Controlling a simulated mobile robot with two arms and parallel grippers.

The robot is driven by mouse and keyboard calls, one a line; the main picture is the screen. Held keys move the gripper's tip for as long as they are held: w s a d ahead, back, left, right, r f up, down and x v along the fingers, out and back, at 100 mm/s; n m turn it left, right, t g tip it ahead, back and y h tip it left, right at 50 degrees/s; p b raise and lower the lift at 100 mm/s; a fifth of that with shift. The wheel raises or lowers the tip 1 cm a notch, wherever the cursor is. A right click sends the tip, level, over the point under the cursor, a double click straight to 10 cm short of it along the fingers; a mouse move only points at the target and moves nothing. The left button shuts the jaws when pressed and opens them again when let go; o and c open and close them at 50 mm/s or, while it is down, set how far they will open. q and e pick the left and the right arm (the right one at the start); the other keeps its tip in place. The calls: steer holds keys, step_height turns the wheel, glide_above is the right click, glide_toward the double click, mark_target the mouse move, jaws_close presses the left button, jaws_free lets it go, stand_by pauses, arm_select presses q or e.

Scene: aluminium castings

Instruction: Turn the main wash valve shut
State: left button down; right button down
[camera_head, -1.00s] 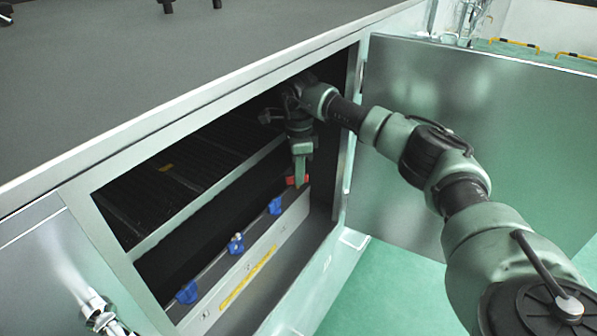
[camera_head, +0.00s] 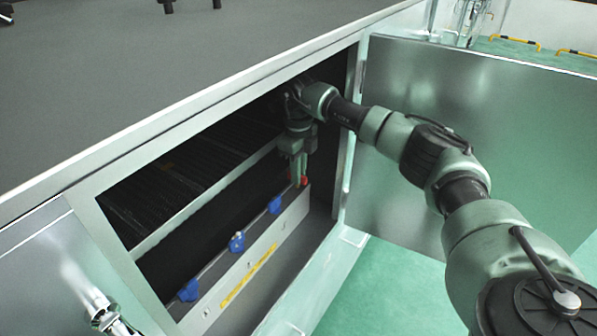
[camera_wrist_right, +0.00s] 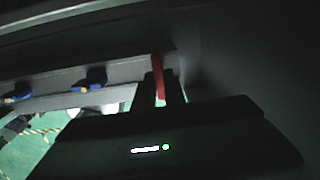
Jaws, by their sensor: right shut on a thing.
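The red valve handle (camera_head: 304,182) sits at the right end of a row of valves inside the open cabinet. In the right wrist view the red handle (camera_wrist_right: 158,78) shows as a narrow bar between the fingers. My right gripper (camera_head: 297,176) reaches down into the cabinet and is shut on the red handle; it also shows in the right wrist view (camera_wrist_right: 160,92). The fingers hide part of the handle in the head view. My left gripper is not in view.
Blue valve handles (camera_head: 275,205), (camera_head: 237,242) and (camera_head: 189,290) stand in the same row, left of the red one. A yellow label strip (camera_head: 248,276) is on the panel below. The cabinet interior is dark.

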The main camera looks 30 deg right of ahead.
steer(key=shift+w+r+m, duration=0.1)
steer(key=shift+m, duration=0.2)
steer(key=c, duration=1.5)
jaws_free()
step_height(320, 180, up, 8)
steer(key=shift+f+b, duration=0.1)
steer(key=shift+b, duration=0.85)
steer(key=shift+f, duration=0.1)
